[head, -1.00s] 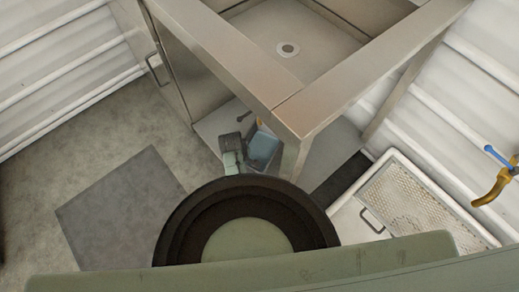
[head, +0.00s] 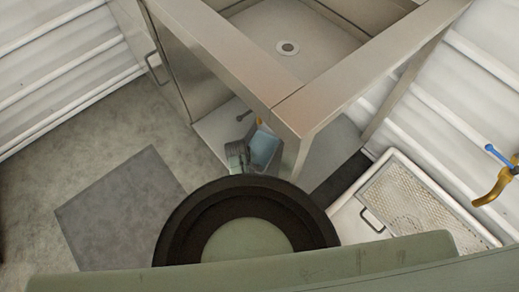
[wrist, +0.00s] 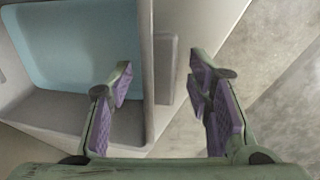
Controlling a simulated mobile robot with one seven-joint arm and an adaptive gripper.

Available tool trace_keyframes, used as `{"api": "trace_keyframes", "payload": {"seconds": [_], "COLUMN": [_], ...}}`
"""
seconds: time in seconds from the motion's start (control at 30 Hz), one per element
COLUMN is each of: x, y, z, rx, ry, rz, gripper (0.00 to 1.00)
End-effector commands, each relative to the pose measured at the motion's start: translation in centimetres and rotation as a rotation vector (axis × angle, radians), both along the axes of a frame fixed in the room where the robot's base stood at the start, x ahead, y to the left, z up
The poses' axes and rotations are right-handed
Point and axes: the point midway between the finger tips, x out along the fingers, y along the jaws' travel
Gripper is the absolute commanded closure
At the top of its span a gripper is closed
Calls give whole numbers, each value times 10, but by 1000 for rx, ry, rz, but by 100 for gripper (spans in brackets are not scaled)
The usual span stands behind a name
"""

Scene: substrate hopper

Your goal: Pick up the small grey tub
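The small grey tub (head: 264,150) stands on the low shelf of the metal sink unit, close to its front corner post. Its inside shows light blue. In the wrist view the tub (wrist: 146,60) fills the left side, with a short grey tab on the outside of its wall. My gripper (wrist: 161,70) is open, with purple pads on both fingers. The left finger is over the tub's inside and the right finger is outside it, so the wall lies between them, apart from both pads. In the head view my gripper is small beside the tub's left side, its fingertips unclear.
The metal sink unit (head: 240,62) overhangs the shelf, and its corner post (head: 299,155) stands close to the tub's right. A small dark object (head: 243,115) lies behind the tub. A white basin with a perforated tray (head: 420,205) is at right. Floor at left is open.

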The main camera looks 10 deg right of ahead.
Motion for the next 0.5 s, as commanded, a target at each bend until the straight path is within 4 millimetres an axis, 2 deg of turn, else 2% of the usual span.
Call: {"api": "trace_keyframes", "payload": {"seconds": [0.07, 0.5], "x": [0, 0], "y": [0, 0], "z": [0, 0], "rx": [0, 0], "ry": [0, 1], "rz": [0, 0], "gripper": [61, 90]}}
